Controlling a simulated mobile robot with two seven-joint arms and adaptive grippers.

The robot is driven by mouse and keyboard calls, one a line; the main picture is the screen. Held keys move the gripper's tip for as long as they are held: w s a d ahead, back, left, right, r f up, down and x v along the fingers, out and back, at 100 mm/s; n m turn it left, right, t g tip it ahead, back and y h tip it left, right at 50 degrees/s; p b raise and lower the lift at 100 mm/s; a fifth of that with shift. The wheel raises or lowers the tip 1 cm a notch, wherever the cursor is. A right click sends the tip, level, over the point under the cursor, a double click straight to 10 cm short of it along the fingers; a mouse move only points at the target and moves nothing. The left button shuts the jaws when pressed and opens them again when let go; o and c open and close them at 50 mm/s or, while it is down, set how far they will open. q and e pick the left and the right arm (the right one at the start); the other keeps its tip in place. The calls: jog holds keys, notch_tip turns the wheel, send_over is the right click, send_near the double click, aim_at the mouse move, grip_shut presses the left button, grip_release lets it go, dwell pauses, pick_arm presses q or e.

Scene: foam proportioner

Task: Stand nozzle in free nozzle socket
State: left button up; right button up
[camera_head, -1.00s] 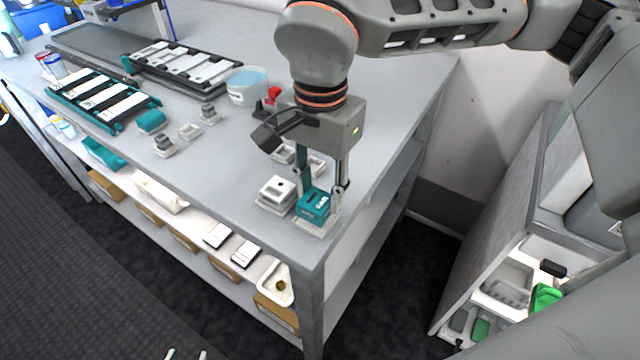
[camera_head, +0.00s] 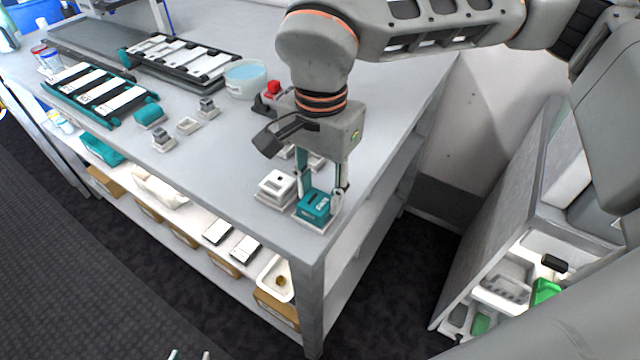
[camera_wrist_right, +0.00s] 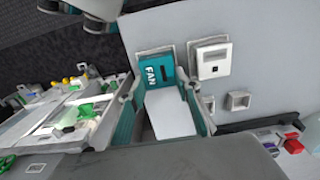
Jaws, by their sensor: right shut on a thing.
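The teal nozzle block marked FAN (camera_head: 315,206) is upright at the table's near right corner; it also shows in the right wrist view (camera_wrist_right: 154,71). My right gripper (camera_head: 322,188) points down and is shut on it, one finger on each side. A pale square socket (camera_head: 322,226) surrounds the block's foot; I cannot tell if the block is fully seated. A white block (camera_head: 277,186) stands in a like socket just left of it, also visible in the right wrist view (camera_wrist_right: 212,58). Two pale tips at the bottom edge appear to be my left gripper (camera_head: 189,355), apart and empty.
Small empty sockets (camera_wrist_right: 239,101) lie behind the blocks. Grey parts in holders (camera_head: 207,108), a tub of blue liquid (camera_head: 245,79) and a red-topped part (camera_head: 272,90) stand further back. Racks (camera_head: 95,93) are at the far left. The table edge is close to my right gripper.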

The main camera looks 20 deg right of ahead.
jog(key=o, duration=1.4)
pick_arm(q)
jog(key=shift+w, duration=0.1)
jog(key=shift+r, duration=0.1)
pick_arm(e)
jog(key=shift+r+p, duration=0.8)
jog(key=shift+r, duration=0.55)
jog(key=shift+r+p, duration=1.8)
jog(key=shift+r, duration=0.95)
pick_arm(q)
notch_tip(320, 180, up, 7)
jog(key=w, duration=0.2)
jog(key=shift+t, duration=0.4)
pick_arm(e)
jog(key=shift+s+f, duration=0.1)
